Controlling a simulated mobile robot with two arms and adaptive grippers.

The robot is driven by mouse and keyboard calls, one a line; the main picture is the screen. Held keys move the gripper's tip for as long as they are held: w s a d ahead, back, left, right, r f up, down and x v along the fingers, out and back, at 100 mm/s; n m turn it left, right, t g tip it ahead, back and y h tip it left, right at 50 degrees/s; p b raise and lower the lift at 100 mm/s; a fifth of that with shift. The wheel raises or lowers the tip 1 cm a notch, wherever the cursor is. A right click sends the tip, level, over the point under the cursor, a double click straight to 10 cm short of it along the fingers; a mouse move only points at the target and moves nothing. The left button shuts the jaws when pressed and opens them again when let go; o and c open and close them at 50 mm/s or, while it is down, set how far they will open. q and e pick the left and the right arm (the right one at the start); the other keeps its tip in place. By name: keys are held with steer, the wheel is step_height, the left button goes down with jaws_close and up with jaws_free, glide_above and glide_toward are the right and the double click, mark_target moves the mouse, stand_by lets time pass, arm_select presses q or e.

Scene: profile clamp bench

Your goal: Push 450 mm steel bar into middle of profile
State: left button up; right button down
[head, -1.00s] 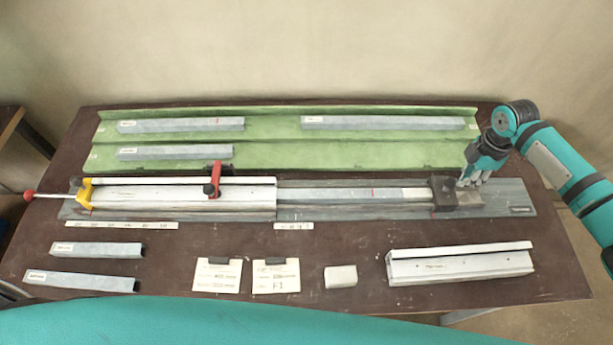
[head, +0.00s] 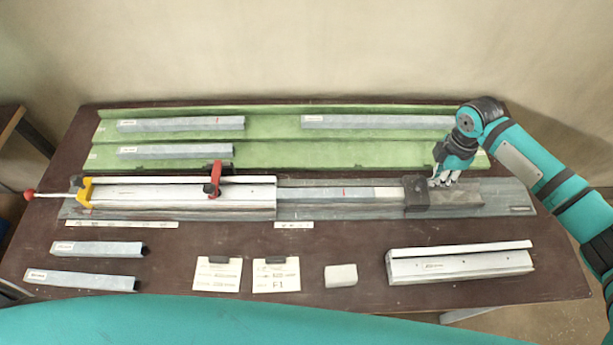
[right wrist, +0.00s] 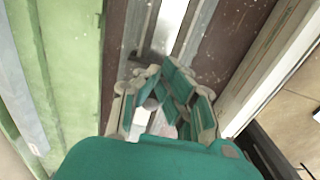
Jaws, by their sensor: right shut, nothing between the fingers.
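The pale profile (head: 150,195) lies along the left part of the grey bench rail, under a red clamp (head: 214,180). A grey steel bar (head: 310,194) with a red mark and a whitish right end lies in line with it; its left end meets or enters the profile's right end, and I cannot tell how far in it is. A dark block (head: 416,198) sits against the bar's right end. My right gripper (head: 443,181) is shut and empty, at the block's right side, seemingly touching it. Its fingers also show in the right wrist view (right wrist: 168,100). My left gripper is out of view.
A yellow stop (head: 84,193) with a red-knobbed rod is at the rail's left end. Behind is a green rack (head: 270,150) with several grey bars. In front lie two short bars (head: 97,249), two cards (head: 217,274), a small block (head: 341,275) and another white profile (head: 460,264).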

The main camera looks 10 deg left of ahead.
mark_target(424, 179)
steer(key=shift+s+a, duration=0.1)
steer(key=shift+a, duration=0.45)
steer(key=shift+s+a+p, duration=0.15)
steer(key=shift+a+p, duration=0.6)
steer(key=shift+a, duration=0.45)
steer(key=shift+s+a+p, duration=0.2)
steer(key=shift+a+p, duration=0.2)
steer(key=shift+a, duration=1.05)
steer(key=shift+s+a+p, duration=0.25)
steer(key=shift+a+p, duration=0.2)
steer(key=shift+a, duration=1)
steer(key=shift+s+a+p, duration=0.2)
steer(key=shift+a+p, duration=0.2)
steer(key=shift+a, duration=1.05)
steer(key=shift+s+a+p, duration=0.15)
steer(key=shift+s+a, duration=0.05)
steer(key=shift+a, duration=1.25)
steer(key=shift+s+a+p, duration=0.1)
steer(key=shift+s+a, duration=0.1)
steer(key=shift+a, duration=1.25)
steer(key=shift+s+a+p, duration=0.15)
steer(key=shift+s+a, duration=0.05)
steer(key=shift+a, duration=1.25)
steer(key=shift+s+a, duration=0.2)
steer(key=shift+a, duration=1.3)
steer(key=shift+s+a, duration=0.15)
steer(key=shift+a, duration=1.3)
steer(key=shift+s+a, duration=0.1)
steer(key=shift+a, duration=0.4)
